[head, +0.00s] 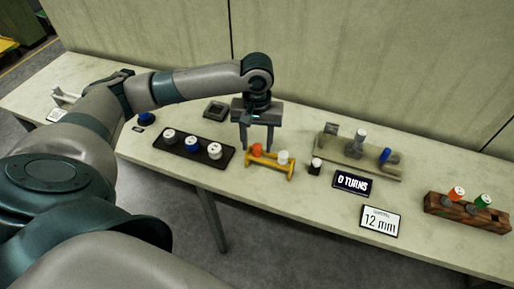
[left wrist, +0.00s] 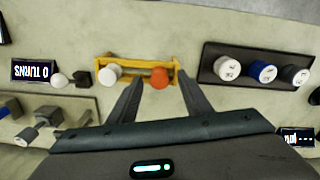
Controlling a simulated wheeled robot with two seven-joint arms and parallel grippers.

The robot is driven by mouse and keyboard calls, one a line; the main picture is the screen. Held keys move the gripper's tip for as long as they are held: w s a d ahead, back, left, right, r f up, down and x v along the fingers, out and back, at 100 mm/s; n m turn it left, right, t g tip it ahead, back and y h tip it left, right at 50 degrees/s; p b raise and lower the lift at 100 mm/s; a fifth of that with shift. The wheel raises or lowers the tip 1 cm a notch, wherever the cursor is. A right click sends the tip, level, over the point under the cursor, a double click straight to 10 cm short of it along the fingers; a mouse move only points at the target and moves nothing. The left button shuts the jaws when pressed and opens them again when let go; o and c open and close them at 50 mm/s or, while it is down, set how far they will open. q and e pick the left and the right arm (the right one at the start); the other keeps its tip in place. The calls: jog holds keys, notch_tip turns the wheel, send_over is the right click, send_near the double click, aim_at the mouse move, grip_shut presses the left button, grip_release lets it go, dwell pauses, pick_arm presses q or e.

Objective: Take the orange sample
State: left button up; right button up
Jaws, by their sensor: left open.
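An orange sample (head: 257,149) sits at the left end of a small yellow rack (head: 270,167), with a white sample (head: 283,157) at the other end. My left gripper (head: 257,146) points down over the orange sample, open and empty. In the left wrist view the orange sample (left wrist: 159,77) shows between the two fingertips (left wrist: 160,82), and the white one (left wrist: 110,75) lies outside them. Whether the fingers touch the sample, I cannot tell. Another orange-topped piece (head: 457,193) stands in a wooden block at the far right. My right gripper is not seen.
A black tray (head: 222,165) with three capped pieces lies left of the rack. A beige fixture (head: 352,158) and signs reading "0 TURNS" (head: 352,183) and "12 mm" (head: 380,222) are to the right. The wooden block (head: 437,205) also holds a green-topped piece (head: 483,201). A wall stands behind.

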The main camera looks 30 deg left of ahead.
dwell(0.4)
pick_arm(q)
jog(key=c, duration=1.1)
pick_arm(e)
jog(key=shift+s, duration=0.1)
pick_arm(q)
jog(key=shift+c, duration=0.2)
